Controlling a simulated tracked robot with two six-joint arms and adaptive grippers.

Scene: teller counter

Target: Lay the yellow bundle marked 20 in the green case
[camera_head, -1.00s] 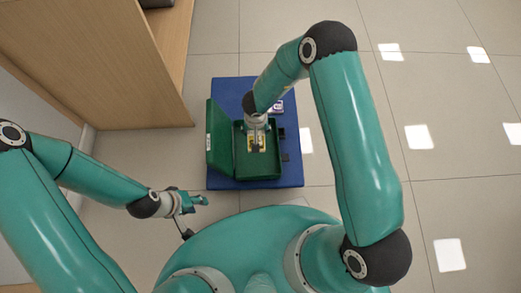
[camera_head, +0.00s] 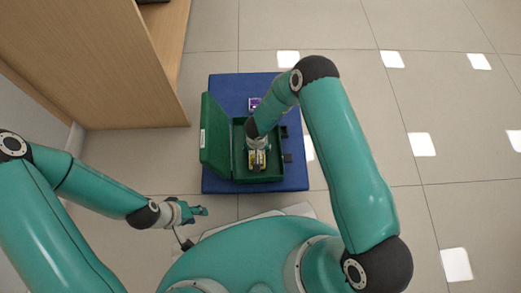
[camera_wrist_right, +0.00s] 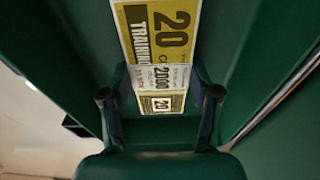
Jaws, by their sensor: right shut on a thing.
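The green case (camera_head: 238,137) stands open on the blue mat, its lid (camera_head: 214,140) tipped out to the left. The yellow bundle (camera_head: 257,160) is inside the case outline, near its front part. In the right wrist view the bundle (camera_wrist_right: 165,30) shows a large 20 and a white band. My right gripper (camera_head: 257,150) points down over the case and is shut on the yellow bundle; its fingers (camera_wrist_right: 160,97) flank it. Whether the bundle touches the case floor is unclear. My left gripper (camera_head: 200,211) is outside the mat at front left; its finger gap is not clear.
A purple bundle (camera_head: 255,103) lies on the blue mat (camera_head: 225,88) behind the case. Dark latches (camera_head: 287,157) stick out on the case's right side. A wooden counter (camera_head: 110,60) stands at back left. The tiled floor to the right is clear.

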